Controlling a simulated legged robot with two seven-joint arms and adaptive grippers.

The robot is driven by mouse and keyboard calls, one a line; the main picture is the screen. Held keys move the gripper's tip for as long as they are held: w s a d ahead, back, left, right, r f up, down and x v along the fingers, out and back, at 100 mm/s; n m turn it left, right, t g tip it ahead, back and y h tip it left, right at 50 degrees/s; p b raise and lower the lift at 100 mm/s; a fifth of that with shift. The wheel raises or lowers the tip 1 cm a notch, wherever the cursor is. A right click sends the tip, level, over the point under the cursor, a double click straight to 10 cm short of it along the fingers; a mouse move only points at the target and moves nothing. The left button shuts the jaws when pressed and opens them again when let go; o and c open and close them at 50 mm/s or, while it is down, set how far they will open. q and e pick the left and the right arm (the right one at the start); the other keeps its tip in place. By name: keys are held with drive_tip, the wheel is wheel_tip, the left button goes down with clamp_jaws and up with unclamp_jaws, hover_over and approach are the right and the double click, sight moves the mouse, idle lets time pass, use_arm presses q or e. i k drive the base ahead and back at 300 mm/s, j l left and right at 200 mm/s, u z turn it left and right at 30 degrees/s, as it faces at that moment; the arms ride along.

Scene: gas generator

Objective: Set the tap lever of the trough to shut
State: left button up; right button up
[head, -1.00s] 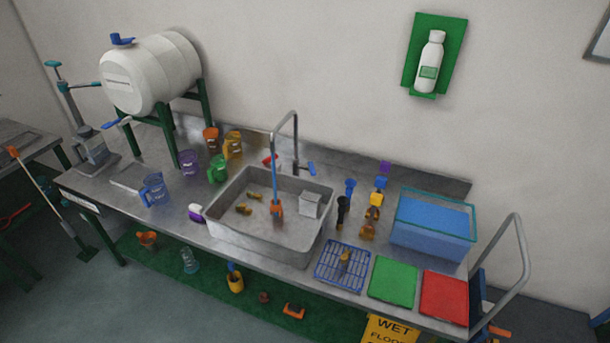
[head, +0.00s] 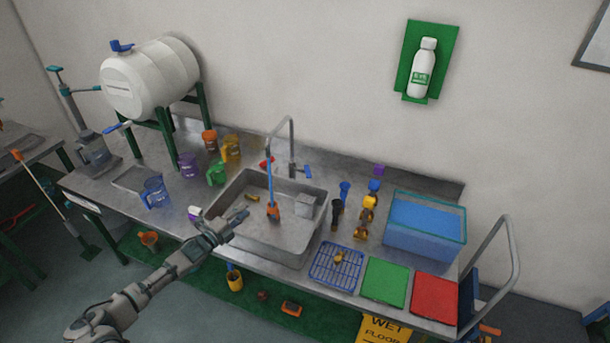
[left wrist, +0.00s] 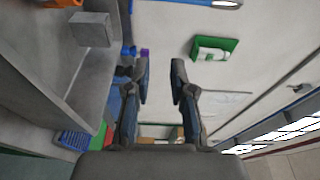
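The trough (head: 237,242) is a grey metal basin set in the bench, with a grey gooseneck tap (head: 291,148) at its back edge. The blue tap lever (head: 307,171) sticks out to the right of the tap's base. My left gripper (head: 237,220) is above the trough's front left rim, well apart from the lever. In the left wrist view its fingers (left wrist: 160,76) are spread with nothing between them. A blue-ended pale bar (left wrist: 226,3) is cut off at the top there; I cannot tell what it is. My right gripper is not in view.
A blue and orange brush (head: 272,208) stands in the trough with a grey block (head: 305,206). Several jugs, including a green one (head: 216,173), stand left. Dark, blue and yellow items (head: 368,208) stand right, before a blue tub (head: 425,227).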

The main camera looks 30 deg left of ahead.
sight(307, 170)
drive_tip(key=i+l, duration=0.1)
drive_tip(key=i, duration=0.35)
drive_tip(key=i+l, duration=0.1)
drive_tip(key=i, duration=0.35)
